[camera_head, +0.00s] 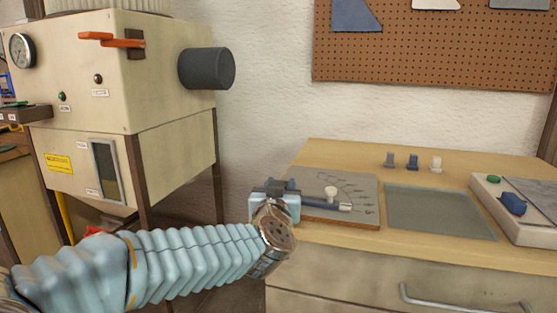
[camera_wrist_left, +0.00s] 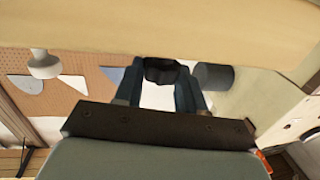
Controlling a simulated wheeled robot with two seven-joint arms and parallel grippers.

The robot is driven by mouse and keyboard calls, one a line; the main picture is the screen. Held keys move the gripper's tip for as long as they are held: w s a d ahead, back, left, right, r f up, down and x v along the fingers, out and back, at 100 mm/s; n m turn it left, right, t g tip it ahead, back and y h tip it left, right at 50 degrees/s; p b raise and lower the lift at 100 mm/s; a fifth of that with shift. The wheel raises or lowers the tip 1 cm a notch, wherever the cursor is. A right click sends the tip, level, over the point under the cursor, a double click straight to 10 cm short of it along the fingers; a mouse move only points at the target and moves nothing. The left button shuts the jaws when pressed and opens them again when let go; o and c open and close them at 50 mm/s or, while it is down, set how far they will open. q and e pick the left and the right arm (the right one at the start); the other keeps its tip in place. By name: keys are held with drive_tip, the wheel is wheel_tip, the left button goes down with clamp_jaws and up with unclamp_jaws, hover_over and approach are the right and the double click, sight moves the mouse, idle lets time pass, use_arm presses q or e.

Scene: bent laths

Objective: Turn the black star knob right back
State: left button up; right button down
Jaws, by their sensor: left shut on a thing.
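The black star knob (camera_wrist_left: 160,71) shows in the left wrist view as a dark lobed shape between the two fingers of my left gripper (camera_wrist_left: 161,88), which is shut on it. In the head view my left gripper (camera_head: 281,187) is at the left end of the board (camera_head: 350,183) on the bench, and it largely hides the knob there. A grey-blue bar (camera_head: 328,205) runs right from the gripper across the board, which has curved marks. My right gripper is not in view.
A grey-green mat (camera_head: 440,212) lies right of the board. Several small pegs (camera_head: 413,161) stand behind it. A box with a blue knob (camera_head: 513,203) is at the far right. A cream machine with a dark cylinder (camera_head: 207,69) stands at the left.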

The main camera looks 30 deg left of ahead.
use_arm(q)
drive_tip(key=shift+w+d+n+g+y+p, duration=0.1)
drive_tip(key=shift+n+g+y+p, duration=0.2)
drive_tip(key=shift+n+g+y, duration=0.45)
drive_tip(key=shift+d+n+g+y+p, duration=0.1)
drive_tip(key=shift+n+g+y+p, duration=0.25)
drive_tip(key=shift+y, duration=0.7)
drive_tip(key=shift+n, duration=0.4)
drive_tip(key=o, duration=1.1)
drive_tip(key=shift+c, duration=0.2)
drive_tip(key=b+v, duration=0.1)
drive_tip(key=v, duration=1.2)
drive_tip(key=shift+s+d, duration=0.2)
drive_tip(key=shift+d, duration=0.15)
drive_tip(key=shift+f, duration=0.1)
